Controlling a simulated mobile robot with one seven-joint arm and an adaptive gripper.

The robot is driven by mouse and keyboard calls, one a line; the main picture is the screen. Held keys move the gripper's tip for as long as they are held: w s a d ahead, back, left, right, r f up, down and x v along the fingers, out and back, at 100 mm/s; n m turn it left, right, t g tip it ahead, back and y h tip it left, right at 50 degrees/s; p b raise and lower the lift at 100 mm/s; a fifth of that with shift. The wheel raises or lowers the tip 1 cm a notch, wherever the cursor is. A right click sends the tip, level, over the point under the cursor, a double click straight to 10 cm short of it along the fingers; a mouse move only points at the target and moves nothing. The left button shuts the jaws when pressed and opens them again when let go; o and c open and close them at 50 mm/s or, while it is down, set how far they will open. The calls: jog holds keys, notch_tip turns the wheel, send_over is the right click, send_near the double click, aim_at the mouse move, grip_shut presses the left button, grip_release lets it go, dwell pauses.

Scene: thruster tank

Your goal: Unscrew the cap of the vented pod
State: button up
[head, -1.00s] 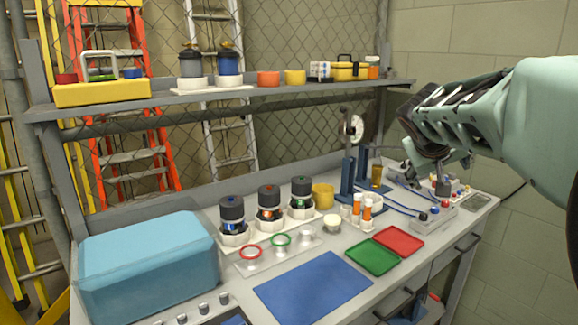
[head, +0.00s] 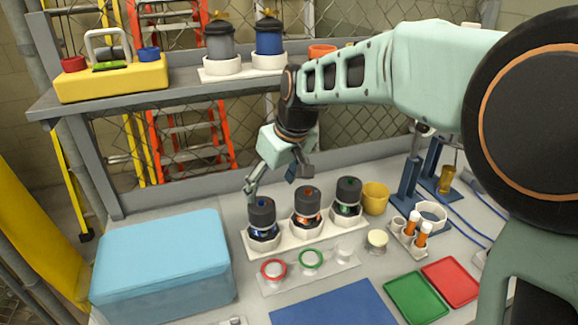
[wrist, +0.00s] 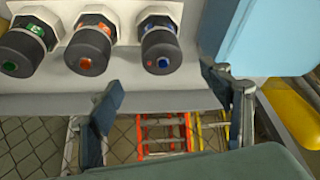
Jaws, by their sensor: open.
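Three pods with dark caps stand in a row in white hexagonal seats: one with blue marks (head: 262,212), one with orange marks (head: 307,200) and one with green marks (head: 348,190). I cannot tell which is the vented pod. All caps are on. In the wrist view, the blue-marked cap (wrist: 162,50), orange-marked cap (wrist: 88,50) and green-marked cap (wrist: 20,50) line the top. My gripper (head: 277,181) is open and empty, above and behind the blue-marked pod. Its spread fingers also show in the wrist view (wrist: 168,100), touching no cap.
A blue box (head: 160,268) stands left of the pods. Red and green rings on a clear plate (head: 315,273), a blue mat (head: 335,305) and green (head: 415,298) and red (head: 450,280) trays lie in front. A yellow cup (head: 375,198) is to the right. A loaded shelf (head: 120,95) overhangs behind.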

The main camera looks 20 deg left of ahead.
aim_at(263, 206)
jog(key=x, duration=1)
jog(key=shift+a+f, duration=0.2)
jog(key=shift+f, duration=0.1)
jog(key=c, duration=1.2)
jog(key=o, duration=0.4)
jog(key=c, duration=0.4)
